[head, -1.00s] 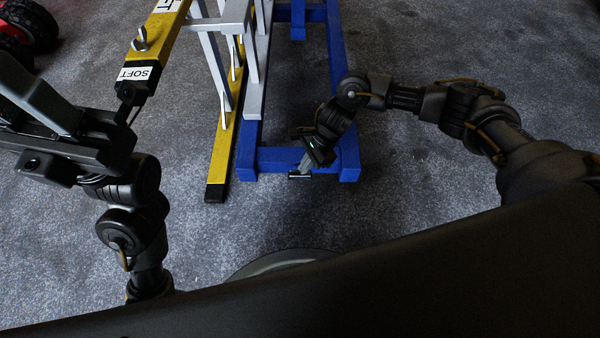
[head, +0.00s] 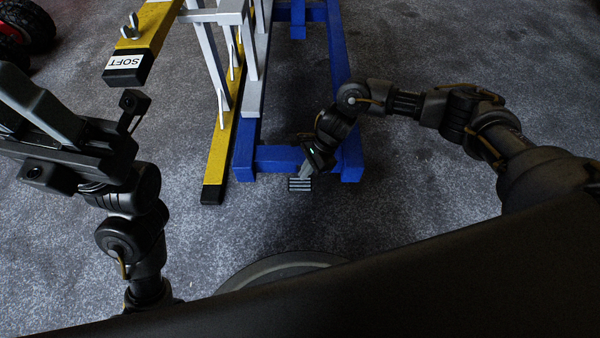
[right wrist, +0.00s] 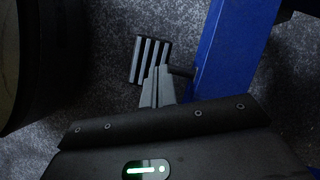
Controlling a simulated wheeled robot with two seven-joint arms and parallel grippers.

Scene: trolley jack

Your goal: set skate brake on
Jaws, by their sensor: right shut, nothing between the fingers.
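The skate is a blue frame (head: 280,154) on the floor, upper middle of the head view. A small grey ribbed pedal (head: 300,184), apparently its brake, sits at the frame's near end, tilted with its ribbed face showing. It also shows in the right wrist view (right wrist: 150,58). My right gripper (head: 305,172) is shut and empty, its tips right at the pedal's edge. I cannot tell whether they touch. The wrist view shows the closed fingertips (right wrist: 160,72) overlapping the pedal's lower edge. My left gripper (head: 30,105) is raised at the left, fingers apart and empty.
A yellow beam (head: 150,25) labelled SOFT, with a black end, juts toward me at upper left. A yellow floor rail (head: 218,150) and grey uprights (head: 212,60) stand beside the blue frame. A red and black object (head: 30,20) is at top left. Carpet is clear at right.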

